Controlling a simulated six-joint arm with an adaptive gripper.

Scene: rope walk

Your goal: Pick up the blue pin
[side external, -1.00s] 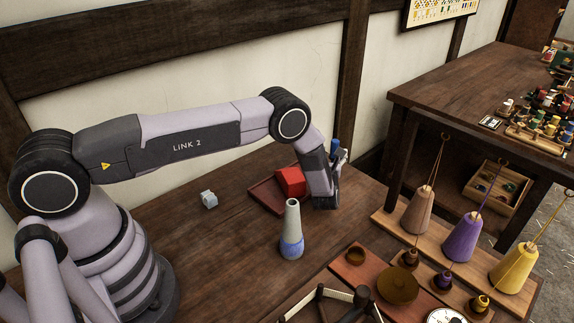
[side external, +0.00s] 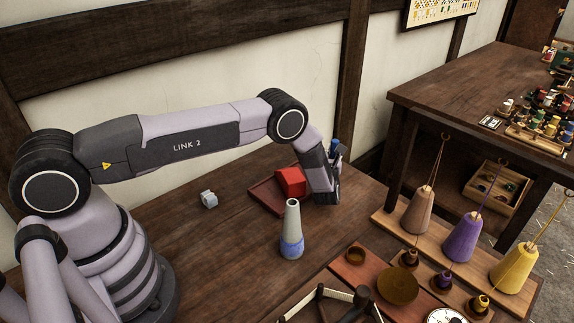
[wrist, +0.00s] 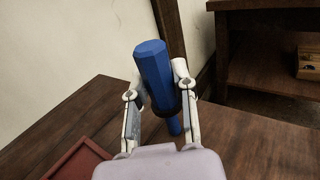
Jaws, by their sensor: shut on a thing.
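The blue pin (wrist: 153,75) is a faceted blue rod, held between the two fingers of my gripper (wrist: 160,98) in the wrist view. The fingers are shut on it from both sides, and a thinner blue end shows below them. The pin leans slightly in that view. In the side external view only a small part of the blue pin (side external: 334,146) shows beside my gripper (side external: 337,166), and my wrist hides the rest. Whether its lower end touches the table cannot be told.
A red block (side external: 291,182) sits on a dark red tray (side external: 266,197) beside my wrist. A grey cone with a blue base (side external: 291,232) stands in front. A small grey block (side external: 208,199) lies left. Coloured cones (side external: 461,238) stand on a board at right.

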